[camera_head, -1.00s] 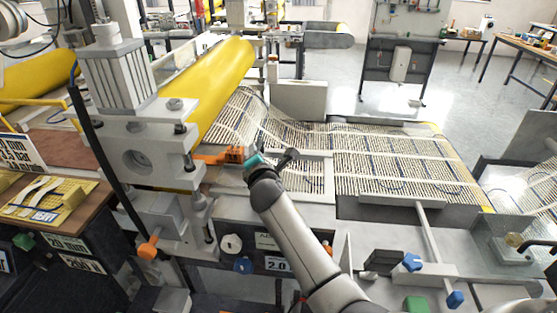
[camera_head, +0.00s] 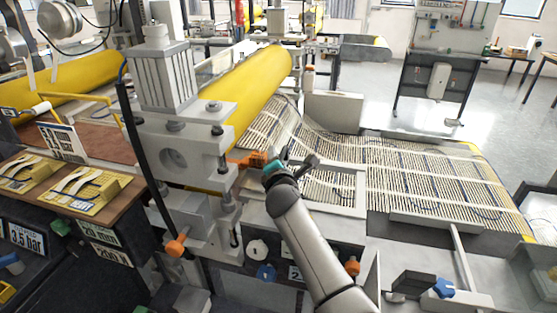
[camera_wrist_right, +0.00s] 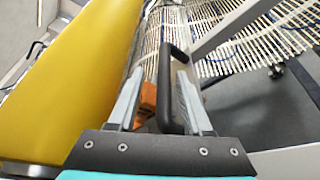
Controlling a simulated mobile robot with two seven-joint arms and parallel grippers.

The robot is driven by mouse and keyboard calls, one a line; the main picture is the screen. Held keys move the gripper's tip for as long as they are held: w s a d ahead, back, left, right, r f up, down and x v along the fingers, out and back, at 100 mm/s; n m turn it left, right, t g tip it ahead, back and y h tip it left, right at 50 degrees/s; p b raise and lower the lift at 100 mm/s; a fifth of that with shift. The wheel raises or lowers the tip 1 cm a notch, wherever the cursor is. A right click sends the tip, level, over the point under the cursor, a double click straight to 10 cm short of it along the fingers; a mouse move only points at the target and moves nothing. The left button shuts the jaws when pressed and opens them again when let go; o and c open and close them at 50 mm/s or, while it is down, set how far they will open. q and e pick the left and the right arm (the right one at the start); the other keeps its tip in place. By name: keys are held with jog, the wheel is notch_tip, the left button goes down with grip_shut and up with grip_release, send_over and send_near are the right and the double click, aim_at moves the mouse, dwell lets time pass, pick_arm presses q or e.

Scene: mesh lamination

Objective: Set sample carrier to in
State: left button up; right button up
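My right gripper (camera_head: 287,160) is over the machine, just right of an orange lever (camera_head: 249,158). In the right wrist view its two fingers (camera_wrist_right: 160,100) stand apart, with a black bar-shaped handle (camera_wrist_right: 165,75) between them and gaps visible on both sides. Whether the handle touches a finger is unclear. A pale frame (camera_head: 362,190) with mesh inside, perhaps the sample carrier, lies to the right of the gripper. The lever also shows behind the fingers in the wrist view (camera_wrist_right: 147,98). My left gripper is out of view.
A yellow roller (camera_head: 250,92) slopes just behind the gripper. A grey press block (camera_head: 172,150) stands to the left. Striped mesh (camera_head: 420,180) covers the bed to the right. Control knobs (camera_head: 257,248) are on the front panel.

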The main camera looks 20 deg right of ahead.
jog(key=shift+d, duration=0.1)
jog(key=shift+s, duration=0.55)
jog(key=p+v, duration=0.2)
jog(key=v, duration=1.2)
jog(key=shift+s+r, duration=0.1)
